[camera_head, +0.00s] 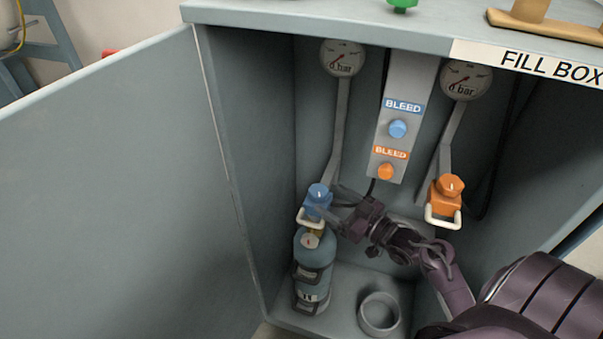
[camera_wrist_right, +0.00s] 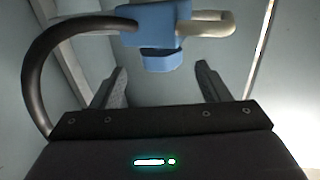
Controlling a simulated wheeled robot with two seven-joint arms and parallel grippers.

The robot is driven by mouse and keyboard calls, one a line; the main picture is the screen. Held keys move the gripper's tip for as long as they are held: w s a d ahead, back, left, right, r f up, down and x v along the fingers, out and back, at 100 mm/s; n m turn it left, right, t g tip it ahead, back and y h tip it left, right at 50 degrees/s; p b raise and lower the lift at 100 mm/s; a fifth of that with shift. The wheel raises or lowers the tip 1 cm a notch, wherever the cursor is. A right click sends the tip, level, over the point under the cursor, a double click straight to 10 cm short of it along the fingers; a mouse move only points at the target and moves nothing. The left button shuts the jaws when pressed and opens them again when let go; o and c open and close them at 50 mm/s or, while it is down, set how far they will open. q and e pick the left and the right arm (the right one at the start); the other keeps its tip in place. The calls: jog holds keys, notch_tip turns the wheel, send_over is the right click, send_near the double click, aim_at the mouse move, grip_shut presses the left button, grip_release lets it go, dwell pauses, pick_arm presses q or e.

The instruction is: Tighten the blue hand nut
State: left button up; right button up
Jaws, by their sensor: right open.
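The blue hand nut (camera_head: 319,190) sits at the top of the blue connector (camera_head: 315,212), above a teal cylinder (camera_head: 313,262) in the left of the fill box. My right gripper (camera_head: 340,200) comes in from the right, with its fingers beside the blue nut. In the right wrist view the blue hand nut (camera_wrist_right: 162,61) shows between and a little beyond the two open fingertips of my right gripper (camera_wrist_right: 160,75). My left gripper is not in view.
An orange connector (camera_head: 445,205) with an orange nut hangs at the right. Blue (camera_head: 397,128) and orange (camera_head: 385,171) bleed knobs are on the centre panel. An empty ring holder (camera_head: 379,314) is on the box floor. The open door (camera_head: 110,190) fills the left.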

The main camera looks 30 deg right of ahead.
aim_at(311, 186)
jog(key=shift+w+a, duration=0.1)
jog(key=shift+w, duration=0.35)
jog(key=shift+w+a+r, duration=0.15)
jog(key=shift+w, duration=0.15)
jog(key=x, duration=0.5)
jog(key=shift+w+a, duration=0.25)
